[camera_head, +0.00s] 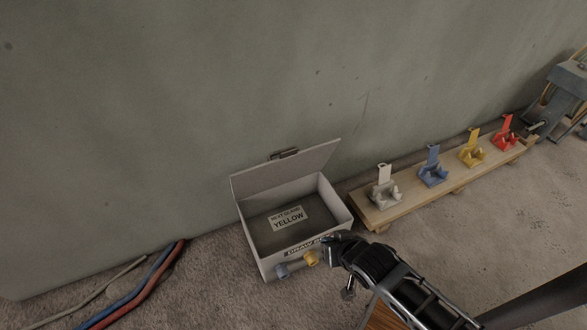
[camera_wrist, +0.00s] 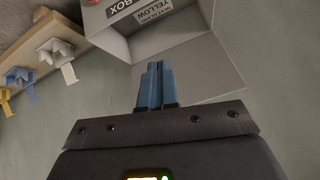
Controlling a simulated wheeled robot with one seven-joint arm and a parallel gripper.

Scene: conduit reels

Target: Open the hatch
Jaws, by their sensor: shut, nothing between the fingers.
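The hatch is the grey lid (camera_head: 287,170) of a grey box (camera_head: 345,218) on the floor against the wall. The lid stands raised, tilted back toward the wall, with a dark latch (camera_head: 285,154) at its top edge. Inside the box lies a card (camera_head: 288,218) reading "YELLOW" on its lower line; it also shows in the wrist view (camera_wrist: 156,14). My gripper (camera_head: 329,241) is at the box's front right edge, partly covering the front label. In the wrist view its blue fingers (camera_wrist: 154,68) are together and empty, with the box beyond. Whether they touch the box I cannot tell.
A blue-grey knob (camera_head: 282,270) and a yellow knob (camera_head: 311,258) are at the box's front. To the right, a wooden plank (camera_head: 400,208) carries white, blue, yellow and red holders. Red and blue conduits (camera_head: 150,283) lie at left.

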